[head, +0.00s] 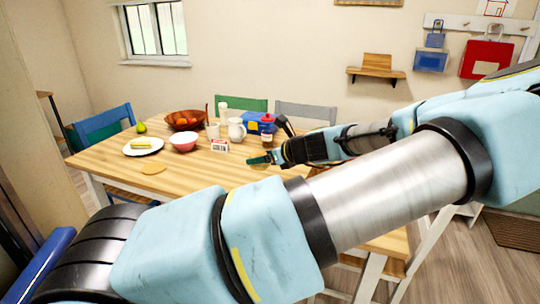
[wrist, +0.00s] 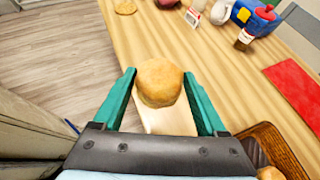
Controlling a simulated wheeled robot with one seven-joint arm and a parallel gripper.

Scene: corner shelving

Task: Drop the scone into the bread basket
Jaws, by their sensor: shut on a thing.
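The scone (wrist: 160,84) is a round, golden-brown bun in the wrist view. My gripper (wrist: 158,76) has its teal fingers on either side of it and is shut on it. The bread basket (wrist: 262,131) is brown, at the lower right of the wrist view, partly cut off by the frame, with a bun (wrist: 270,173) in it. The scone is to the left of the basket, over the table. In the head view my gripper (head: 262,159) is over the table's right part. I cannot make out the scone or basket there; my arm covers much of that side.
A red mat (wrist: 296,88) lies beyond the basket. A pale board (wrist: 168,121) shows below the scone.

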